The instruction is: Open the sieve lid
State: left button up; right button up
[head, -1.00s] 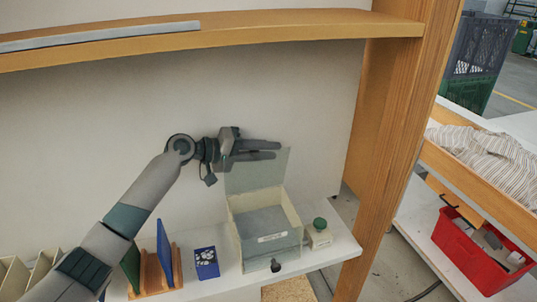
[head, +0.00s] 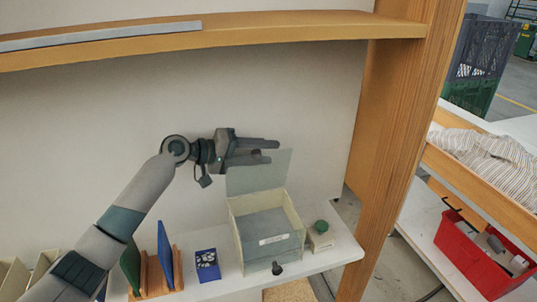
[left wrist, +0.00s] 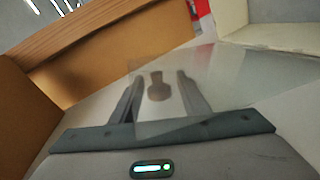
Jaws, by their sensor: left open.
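The sieve is a cream box (head: 292,207) with a grey inside and a white label, standing on the shelf in the head view. Its thin translucent lid (head: 257,178) stands nearly upright at the box's back edge, so the box is open. A small dark knob (head: 256,152) on the lid shows between my left fingers. My left gripper (head: 270,151) is open around the knob, at the lid's upper part. In the left wrist view the clear lid (left wrist: 230,75) crosses in front of the fingers, with the brownish knob (left wrist: 158,90) between them. My right gripper is not in view.
A green-topped container (head: 320,234) stands right of the box, and a black knob (head: 277,268) is at its front. A wooden post (head: 375,150) stands right; an upper shelf (head: 300,36) runs overhead.

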pick_arm(q)
jog(key=b+v, duration=0.5)
jog(key=v, duration=1)
jog(key=shift+s+a, duration=0.2)
jog(key=shift+a, duration=0.15)
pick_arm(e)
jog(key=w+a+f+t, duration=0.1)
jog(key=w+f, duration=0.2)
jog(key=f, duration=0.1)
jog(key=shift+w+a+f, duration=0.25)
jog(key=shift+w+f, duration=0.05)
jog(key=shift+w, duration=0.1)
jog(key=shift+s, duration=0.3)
